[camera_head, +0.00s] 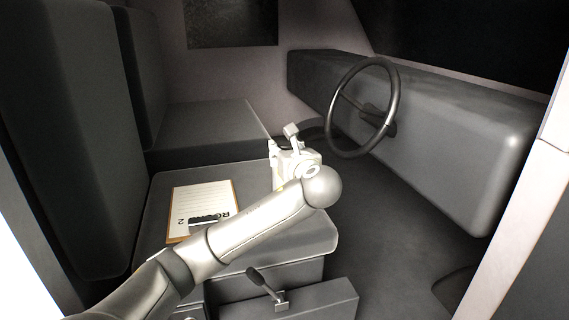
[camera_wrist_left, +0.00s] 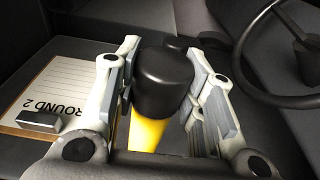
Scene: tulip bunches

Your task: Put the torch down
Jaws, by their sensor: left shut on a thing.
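The torch (camera_wrist_left: 163,82) has a black end and a yellow body and shows upright between the fingers in the left wrist view. My left gripper (camera_head: 288,155) is shut on it, with a finger on each side. In the head view the gripper is over the far right part of the near seat (camera_head: 310,235), and my arm and gripper hide nearly all of the torch. I cannot tell whether the torch's lower end touches the seat. My right gripper is not in view.
A clipboard (camera_head: 203,200) with a sheet reading "ROUND 2" lies on the near seat, left of my gripper. A steering wheel (camera_head: 335,118) and dashboard (camera_head: 455,125) stand to the right. A lever (camera_head: 262,281) is in front. A second seat (camera_head: 205,125) behind is bare.

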